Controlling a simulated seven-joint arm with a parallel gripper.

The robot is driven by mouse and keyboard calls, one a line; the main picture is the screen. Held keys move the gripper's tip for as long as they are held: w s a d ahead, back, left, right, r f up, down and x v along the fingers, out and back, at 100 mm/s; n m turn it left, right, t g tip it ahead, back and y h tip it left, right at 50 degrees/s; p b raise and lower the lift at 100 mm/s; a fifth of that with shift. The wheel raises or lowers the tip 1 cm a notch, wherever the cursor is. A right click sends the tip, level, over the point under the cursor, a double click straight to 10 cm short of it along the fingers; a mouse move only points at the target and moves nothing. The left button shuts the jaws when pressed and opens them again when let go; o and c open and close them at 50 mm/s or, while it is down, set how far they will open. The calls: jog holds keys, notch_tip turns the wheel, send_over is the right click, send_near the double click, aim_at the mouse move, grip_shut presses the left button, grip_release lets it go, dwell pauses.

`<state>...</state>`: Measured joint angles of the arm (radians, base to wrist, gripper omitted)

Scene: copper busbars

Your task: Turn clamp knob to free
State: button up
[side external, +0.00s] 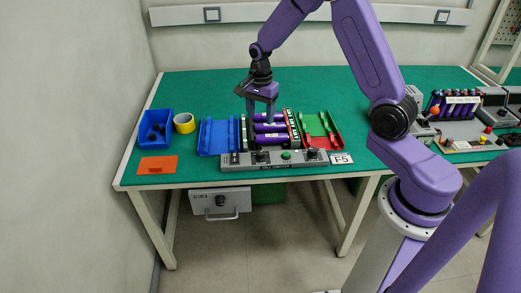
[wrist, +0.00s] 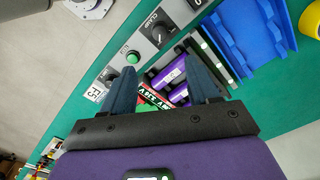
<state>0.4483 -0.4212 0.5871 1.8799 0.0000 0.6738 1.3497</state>
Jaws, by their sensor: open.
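The clamp knob (wrist: 163,35) is a black round knob on the grey control panel, next to a label reading CLAMP in the wrist view. In the side external view the knob (side external: 262,157) is at the left part of the panel (side external: 235,161), along the table's front. My gripper (side external: 261,112) is above the purple cells behind the panel, apart from the knob. In the wrist view my gripper (wrist: 146,62) is open, with nothing between its dark blue fingers. The knob's exact setting is too small to read.
A green button (side external: 286,155) and a second black knob (side external: 312,153) share the panel. A blue tray (side external: 216,136) is left, a red-edged green tray (side external: 318,128) right. A blue bin (side external: 155,128) and yellow tape (side external: 184,123) are far left.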

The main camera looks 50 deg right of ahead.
aim_at(261, 152)
notch_tip(261, 152, down, 15)
jog(key=shift+f, duration=0.1)
dwell(0.4)
jog(key=c, duration=1)
jog(key=shift+c, duration=0.2)
